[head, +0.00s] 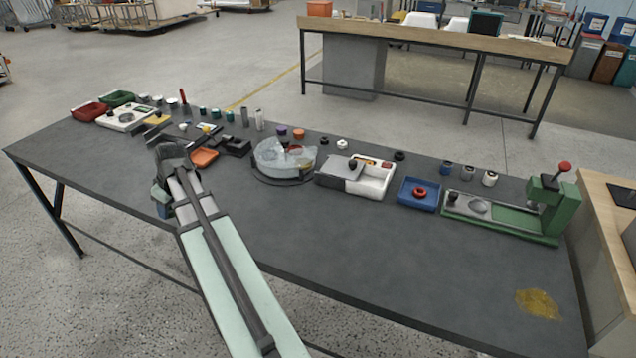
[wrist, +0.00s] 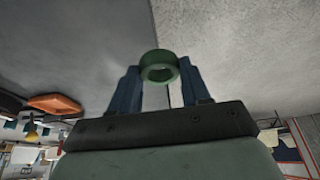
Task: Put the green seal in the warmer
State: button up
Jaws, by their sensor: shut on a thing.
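The green seal (wrist: 160,55), a small ring, is pinched between the blue fingers of my gripper (wrist: 159,76) in the wrist view. In the head view my gripper (head: 162,200) is over the left part of the table, partly hidden by my arm; the seal cannot be made out there. A white box (head: 372,184) with a grey, black-knobbed lid stands right of the table's middle and may be the warmer.
A round unit with a clear cover (head: 285,155) stands left of the white box. A blue tray (head: 405,203) with a red ring and a green press (head: 550,215) are to its right. An orange tray (head: 204,157) lies beyond my gripper. The table's front middle is clear.

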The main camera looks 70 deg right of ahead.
jog(key=s+d+r, duration=0.1)
jog(key=s+d, duration=0.3)
jog(key=d, duration=0.3)
jog(key=s+d, duration=0.3)
jog(key=d, duration=0.4)
notch_tip(320, 180, up, 3)
jog(key=n, duration=0.2)
send_over(371, 176)
jog(key=s+a, duration=0.1)
jog(key=a, duration=0.4)
jog(key=shift+y, duration=0.3)
jog(key=shift+s+f, duration=0.1)
jog(key=shift+f, duration=4.5)
jog(key=shift+f, duration=0.15)
jog(key=o, duration=0.7)
jog(key=shift+o, duration=0.2)
jog(key=v, duration=1.2)
jog(key=shift+r, duration=0.2)
